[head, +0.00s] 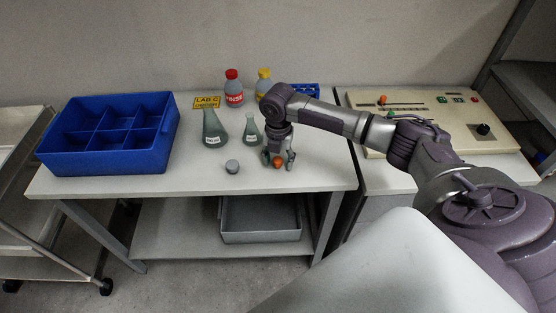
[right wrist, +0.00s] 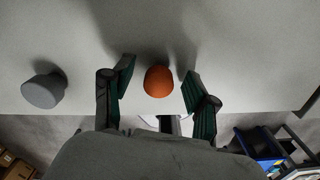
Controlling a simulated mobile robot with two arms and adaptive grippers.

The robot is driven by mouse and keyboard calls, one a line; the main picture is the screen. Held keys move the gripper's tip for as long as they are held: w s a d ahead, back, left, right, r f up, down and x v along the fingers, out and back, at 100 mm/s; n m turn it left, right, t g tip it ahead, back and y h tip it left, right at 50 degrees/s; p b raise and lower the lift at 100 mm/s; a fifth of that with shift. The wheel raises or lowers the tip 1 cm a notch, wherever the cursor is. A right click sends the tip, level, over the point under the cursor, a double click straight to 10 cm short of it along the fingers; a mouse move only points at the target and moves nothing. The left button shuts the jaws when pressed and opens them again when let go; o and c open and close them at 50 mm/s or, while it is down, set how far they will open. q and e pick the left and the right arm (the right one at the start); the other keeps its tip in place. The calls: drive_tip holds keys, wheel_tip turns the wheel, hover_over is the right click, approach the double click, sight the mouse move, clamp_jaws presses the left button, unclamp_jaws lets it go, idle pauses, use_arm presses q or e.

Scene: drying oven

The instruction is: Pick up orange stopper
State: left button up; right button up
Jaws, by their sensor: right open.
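The orange stopper (head: 278,162) stands on the white table near its front edge. It also shows in the right wrist view (right wrist: 158,81), between the two fingers. My right gripper (head: 278,159) points down over the stopper. In the right wrist view the right gripper (right wrist: 158,90) is open, with a finger on each side of the stopper and a gap on both sides. A grey stopper (head: 232,166) stands to the left on the table, also seen in the right wrist view (right wrist: 44,90). My left gripper is not in view.
Two glass flasks (head: 214,128) (head: 251,132) stand behind the stoppers. A red-capped bottle (head: 234,90) and a yellow-capped bottle (head: 264,84) are at the back. A blue divided crate (head: 60,157) fills the table's left. A beige device (head: 480,112) stands at right.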

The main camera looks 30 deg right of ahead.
drive_tip(key=c, duration=0.9)
drive_tip(key=shift+r, duration=0.15)
